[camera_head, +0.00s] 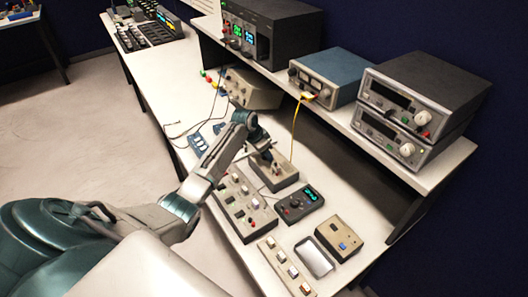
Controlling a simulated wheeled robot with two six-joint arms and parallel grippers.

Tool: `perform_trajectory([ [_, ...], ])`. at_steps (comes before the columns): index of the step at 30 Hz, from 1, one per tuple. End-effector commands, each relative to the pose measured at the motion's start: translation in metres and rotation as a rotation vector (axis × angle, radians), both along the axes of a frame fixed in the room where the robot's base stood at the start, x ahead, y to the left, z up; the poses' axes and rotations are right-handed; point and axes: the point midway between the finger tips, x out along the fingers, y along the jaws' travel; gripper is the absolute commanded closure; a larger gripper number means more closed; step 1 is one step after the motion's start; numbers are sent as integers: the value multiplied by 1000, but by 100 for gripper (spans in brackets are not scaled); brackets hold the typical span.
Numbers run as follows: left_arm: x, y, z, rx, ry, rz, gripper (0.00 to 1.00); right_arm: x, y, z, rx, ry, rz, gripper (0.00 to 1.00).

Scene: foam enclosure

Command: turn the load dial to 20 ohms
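My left arm comes in from the lower left, and its gripper (264,158) is over a grey box (287,182) on the bench. Its fingers are small and partly hidden by the wrist, so I cannot tell whether they are open, shut or touching a knob. A black unit (299,204) with a small green display and knobs lies in front of that box. I cannot tell which of these carries the load dial, and no ohm marking is readable. My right gripper is not in view.
A grey panel (240,207) with several knobs lies left of the black unit. A tray (315,257), a small box (339,237) and a strip with switches (287,267) are nearer. A shelf (335,122) carries instruments; a yellow cable (296,127) hangs from it.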

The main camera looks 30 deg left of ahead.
Motion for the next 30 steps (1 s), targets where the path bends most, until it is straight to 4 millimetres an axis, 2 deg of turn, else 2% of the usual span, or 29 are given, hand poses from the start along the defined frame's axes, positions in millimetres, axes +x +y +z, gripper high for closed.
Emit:
perform_trajectory([
  [5, -6, 4, 15, 3, -4, 0, 52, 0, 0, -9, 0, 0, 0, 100],
  [12, -23, 11, 58, 5, -6, 0, 52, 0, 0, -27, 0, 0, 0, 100],
  [18, -34, 15, 87, 3, -2, -1, 52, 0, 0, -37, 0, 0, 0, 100],
  [23, -38, 16, 97, 1, -1, -1, 52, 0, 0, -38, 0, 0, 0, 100],
  [30, -38, 16, 98, 1, 0, 0, 52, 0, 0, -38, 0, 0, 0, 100],
])
